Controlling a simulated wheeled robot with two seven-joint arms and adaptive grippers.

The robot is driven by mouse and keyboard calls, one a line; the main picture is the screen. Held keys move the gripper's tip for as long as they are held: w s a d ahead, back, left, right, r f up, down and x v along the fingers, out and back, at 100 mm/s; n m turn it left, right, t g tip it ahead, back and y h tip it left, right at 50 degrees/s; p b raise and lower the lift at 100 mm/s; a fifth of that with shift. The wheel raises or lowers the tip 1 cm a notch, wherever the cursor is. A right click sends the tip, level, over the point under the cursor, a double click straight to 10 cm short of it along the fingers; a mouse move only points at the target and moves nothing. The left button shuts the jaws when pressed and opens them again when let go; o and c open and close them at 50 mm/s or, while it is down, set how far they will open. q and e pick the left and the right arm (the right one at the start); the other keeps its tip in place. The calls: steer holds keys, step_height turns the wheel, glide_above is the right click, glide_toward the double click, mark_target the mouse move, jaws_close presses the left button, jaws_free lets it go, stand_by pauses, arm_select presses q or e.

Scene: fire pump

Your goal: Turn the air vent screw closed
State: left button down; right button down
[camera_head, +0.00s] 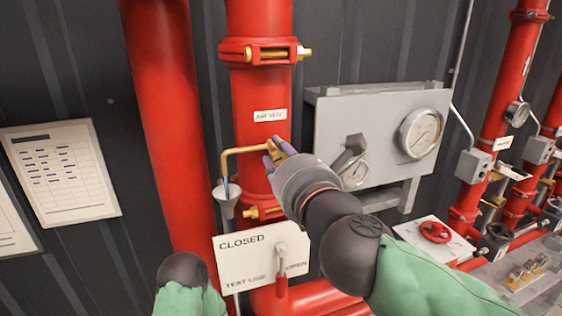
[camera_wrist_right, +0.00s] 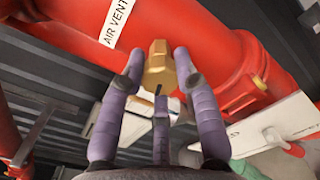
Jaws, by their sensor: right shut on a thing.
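The air vent screw is a brass piece on the upright red pipe (camera_head: 262,88), below a white AIR VENT label (camera_head: 269,115). In the right wrist view the brass screw (camera_wrist_right: 157,72) sits between the purple fingers. My right gripper (camera_head: 273,148) is shut on it, with fingers on both sides and a third finger below. The fingers hide part of the screw in the head view. A thin brass outlet tube (camera_head: 228,153) bends down from the vent toward a grey funnel (camera_head: 226,200), with a bluish streak at its mouth. My left gripper is out of view.
A white CLOSED / TEST LINE / OPEN sign (camera_head: 240,262) with a red-tipped lever (camera_head: 281,285) is below. A grey gauge panel (camera_head: 385,118) stands close to the right of my gripper. More red pipes and valves are at right.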

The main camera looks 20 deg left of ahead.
steer(key=m+b, duration=0.3)
steer(key=m, duration=0.2)
steer(key=shift+f+b, duration=0.1)
steer(key=shift+b, duration=0.3)
steer(key=m+b, duration=0.4)
steer(key=m, duration=0.2)
steer(key=m+b, duration=0.3)
steer(key=m, duration=0.2)
steer(key=shift+f+b, duration=0.1)
steer(key=shift+b, duration=0.25)
steer(key=m+b, duration=0.3)
steer(key=m, duration=0.2)
steer(key=shift+m, duration=0.4)
steer(key=c, duration=0.9)
jaws_free()
